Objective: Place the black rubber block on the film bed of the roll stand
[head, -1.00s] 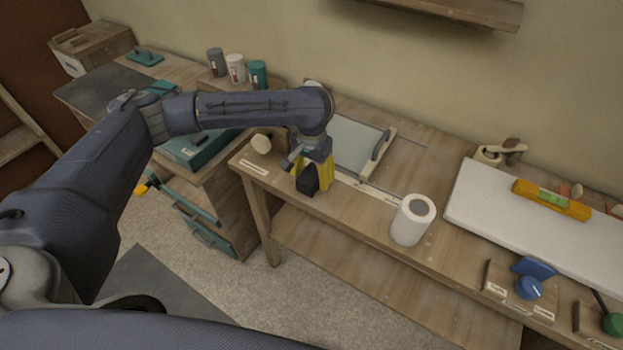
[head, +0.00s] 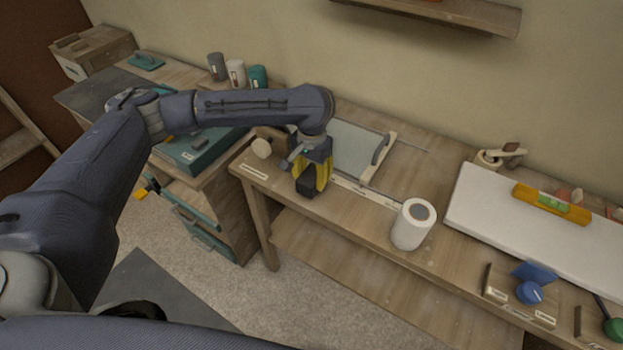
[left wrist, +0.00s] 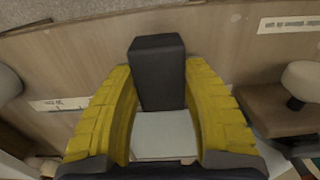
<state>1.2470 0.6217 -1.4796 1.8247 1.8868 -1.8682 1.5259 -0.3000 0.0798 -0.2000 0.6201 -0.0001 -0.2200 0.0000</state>
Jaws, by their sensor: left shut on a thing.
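The black rubber block (head: 308,187) is in the yellow fingers of my left gripper (head: 313,184), at the front edge of the wooden bench. In the left wrist view the dark block (left wrist: 157,72) stands between the fingertips of the left gripper (left wrist: 158,85), which is shut on it. I cannot tell whether the block touches the bench. The grey film bed (head: 357,150) of the roll stand lies just behind and to the right of the gripper, partly hidden by the arm. My right gripper is not in view.
A white roll (head: 412,224) stands on the bench to the right. Beyond it lies a white slab (head: 490,212) with an orange level (head: 551,203). A pale knob (head: 262,147) is left of the gripper. Bare bench top lies between the film bed and the slab.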

